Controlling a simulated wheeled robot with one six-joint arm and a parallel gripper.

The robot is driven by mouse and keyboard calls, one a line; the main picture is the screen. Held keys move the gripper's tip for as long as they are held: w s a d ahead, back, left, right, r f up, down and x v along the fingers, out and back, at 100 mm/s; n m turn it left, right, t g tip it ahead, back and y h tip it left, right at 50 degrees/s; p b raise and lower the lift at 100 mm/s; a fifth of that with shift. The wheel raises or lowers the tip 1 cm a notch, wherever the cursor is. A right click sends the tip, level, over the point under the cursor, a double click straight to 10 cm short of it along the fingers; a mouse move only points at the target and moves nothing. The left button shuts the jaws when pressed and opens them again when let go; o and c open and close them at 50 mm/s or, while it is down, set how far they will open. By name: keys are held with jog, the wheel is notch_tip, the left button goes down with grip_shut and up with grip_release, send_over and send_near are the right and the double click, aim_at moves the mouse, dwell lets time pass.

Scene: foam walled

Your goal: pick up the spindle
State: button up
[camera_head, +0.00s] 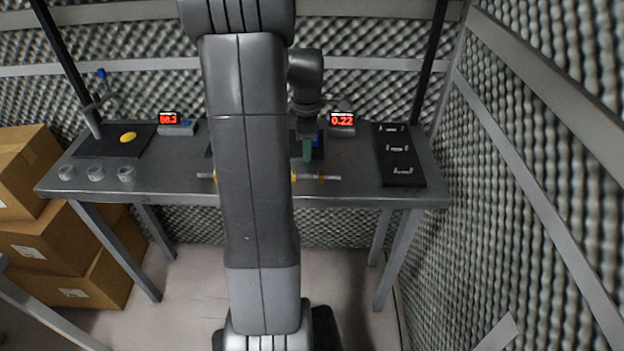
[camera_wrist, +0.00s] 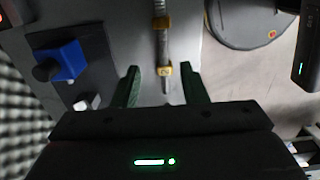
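The spindle is a thin grey rod with brass-coloured collars. In the head view the spindle (camera_head: 325,178) lies across the table's front edge area, its middle hidden behind my arm. My gripper (camera_wrist: 160,70) has green fingers spread apart on either side of the rod, with gaps on both sides. In the head view my gripper (camera_head: 307,152) is just behind the rod. I cannot tell how far above the rod the fingertips are.
The metal table (camera_head: 356,190) holds a black panel (camera_head: 400,170) at right and red displays (camera_head: 342,121) (camera_head: 168,119) behind. At left are several grey rings (camera_head: 96,172) and a dark mat with a yellow disc (camera_head: 127,137). A blue block (camera_wrist: 66,62) is near my gripper. Boxes (camera_head: 75,270) stand left.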

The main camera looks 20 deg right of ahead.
aim_at(307, 176)
jog(key=f, duration=0.8)
jog(key=shift+s+a+f+p, duration=0.1)
jog(key=shift+s+f+p, duration=0.1)
jog(key=shift+f+p, duration=0.15)
jog(key=shift+r, duration=0.1)
grip_shut()
